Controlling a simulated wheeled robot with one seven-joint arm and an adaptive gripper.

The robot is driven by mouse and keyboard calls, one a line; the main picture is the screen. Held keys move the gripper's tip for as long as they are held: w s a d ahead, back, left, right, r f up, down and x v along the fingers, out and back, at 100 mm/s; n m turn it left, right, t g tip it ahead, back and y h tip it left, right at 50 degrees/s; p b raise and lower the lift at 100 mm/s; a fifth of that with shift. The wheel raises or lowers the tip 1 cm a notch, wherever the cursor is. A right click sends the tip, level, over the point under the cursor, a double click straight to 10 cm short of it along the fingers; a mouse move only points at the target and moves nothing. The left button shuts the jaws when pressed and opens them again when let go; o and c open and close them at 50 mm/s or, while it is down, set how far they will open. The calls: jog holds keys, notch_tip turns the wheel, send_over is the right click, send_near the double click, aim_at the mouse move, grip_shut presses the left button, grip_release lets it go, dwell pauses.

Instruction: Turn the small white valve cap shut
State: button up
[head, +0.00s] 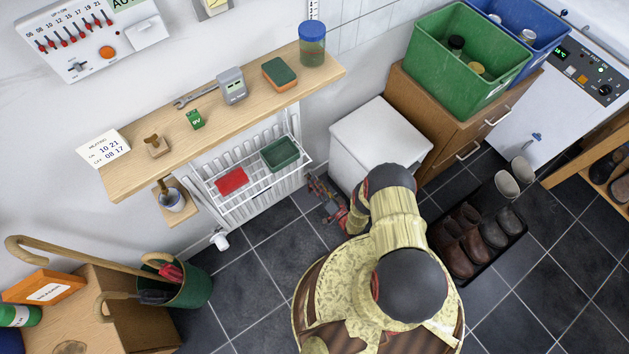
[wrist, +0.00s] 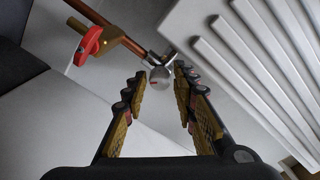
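A small white-grey round valve cap (wrist: 160,77) with a red mark on its face shows in the wrist view, at the end of a copper pipe beside the ribbed radiator (wrist: 260,60). My gripper (wrist: 160,82) is open. Its two fingers stand apart on either side of the cap in the picture; I cannot tell how far beyond the fingertips the cap lies, and no contact shows. In the head view my gripper (head: 318,188) is low by the radiator's right end, next to the white cabinet, and I cannot make out the small cap there.
A red lever (wrist: 88,45) on a brass fitting sits along the pipe, left of the cap. A larger white knob (head: 220,239) is at the radiator's lower left. The white cabinet (head: 380,135) stands close right of my gripper. A shelf (head: 225,122) juts out above the radiator.

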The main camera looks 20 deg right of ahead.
jog(key=shift+x, duration=1.05)
jog(key=shift+c, duration=1.2)
grip_shut()
